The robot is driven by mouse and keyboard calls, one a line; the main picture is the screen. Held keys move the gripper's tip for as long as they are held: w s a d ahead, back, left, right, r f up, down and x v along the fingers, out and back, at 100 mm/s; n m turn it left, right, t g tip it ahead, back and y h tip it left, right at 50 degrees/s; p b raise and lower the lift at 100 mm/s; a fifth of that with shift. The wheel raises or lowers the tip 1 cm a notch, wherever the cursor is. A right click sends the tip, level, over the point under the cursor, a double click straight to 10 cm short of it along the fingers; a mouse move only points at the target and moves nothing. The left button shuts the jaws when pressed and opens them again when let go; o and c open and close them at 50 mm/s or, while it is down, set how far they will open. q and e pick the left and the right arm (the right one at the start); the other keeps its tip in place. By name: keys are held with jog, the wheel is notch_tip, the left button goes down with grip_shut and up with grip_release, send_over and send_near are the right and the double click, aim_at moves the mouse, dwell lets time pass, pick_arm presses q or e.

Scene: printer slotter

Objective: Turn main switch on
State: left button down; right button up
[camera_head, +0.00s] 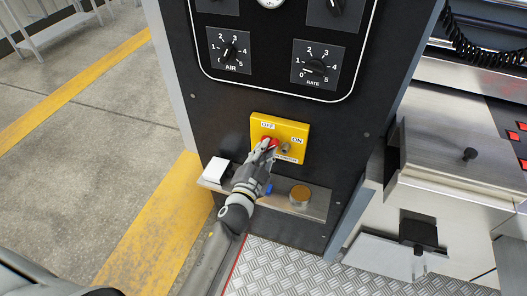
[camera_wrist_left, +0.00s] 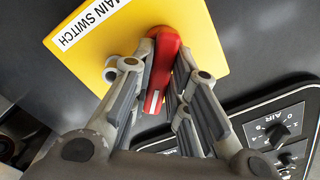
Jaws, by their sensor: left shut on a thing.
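The main switch is a red handle (camera_head: 270,141) on a yellow plate (camera_head: 299,128) on the black panel. The plate has an OFF label at its upper left and an ON label at its right. In the left wrist view the red handle (camera_wrist_left: 163,58) stands between my fingers, in front of the yellow plate (camera_wrist_left: 120,25) with its MAIN SWITCH label. My left gripper (camera_head: 265,154) is shut on the handle and partly hides it in the head view. It also shows in the left wrist view (camera_wrist_left: 160,75). My right gripper is not in view.
Above the plate are the AIR dial (camera_head: 230,50) and the RATE dial (camera_head: 317,68). Below is a metal ledge (camera_head: 320,200) with a white box (camera_head: 217,170), a blue piece (camera_head: 268,189) and a brass-coloured knob (camera_head: 300,193). A steel machine with drawers (camera_head: 440,155) stands at the right.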

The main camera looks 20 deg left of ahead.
pick_arm(q)
jog(key=shift+d+f+m+b, duration=0.15)
jog(key=shift+m+b, duration=0.15)
jog(key=shift+m, duration=1.3)
jog(key=shift+f+m+b, duration=0.2)
jog(key=shift+m+b, duration=0.1)
jog(key=shift+m, duration=1.3)
jog(key=shift+d+f+m+b, duration=0.15)
jog(key=shift+m+b, duration=0.15)
jog(key=shift+m, duration=1.3)
jog(key=shift+a, duration=0.1)
jog(key=c, duration=1.4)
grip_release()
jog(key=shift+s+a, duration=0.1)
jog(key=shift+s, duration=3.7)
